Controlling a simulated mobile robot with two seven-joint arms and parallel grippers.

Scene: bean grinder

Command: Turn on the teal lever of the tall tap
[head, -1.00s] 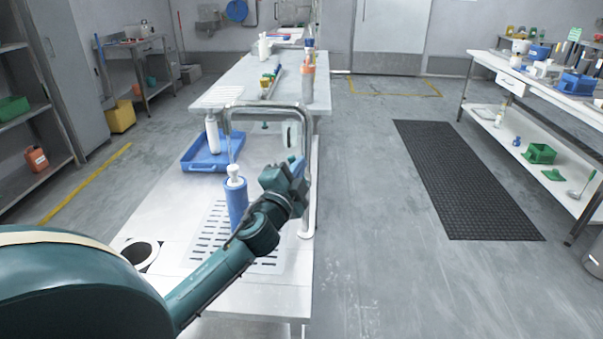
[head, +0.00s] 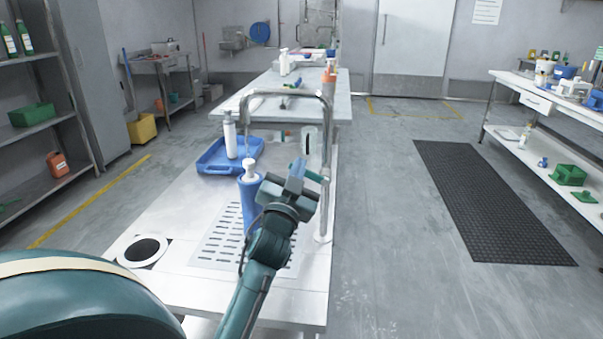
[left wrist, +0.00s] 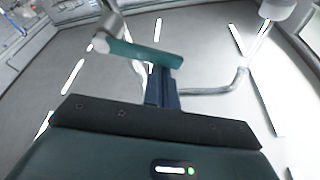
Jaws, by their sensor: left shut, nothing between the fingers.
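The tall tap (head: 326,215) is a metal arch whose post rises from the right edge of the steel counter. Its teal lever (left wrist: 146,53) shows in the left wrist view, sticking out to the right from a metal hub on the tap. My left gripper (head: 298,168) is shut and empty, just left of the post. In the left wrist view its dark blue fingers (left wrist: 162,82) point at the lever and their tips reach its lower edge; I cannot tell whether they touch. My right gripper is not in view.
A blue bottle with a white top (head: 250,205) stands close left of my left gripper on the perforated drain plate (head: 215,245). A blue tray (head: 212,168) and a white bottle (head: 230,135) are behind it. Open floor lies right of the counter.

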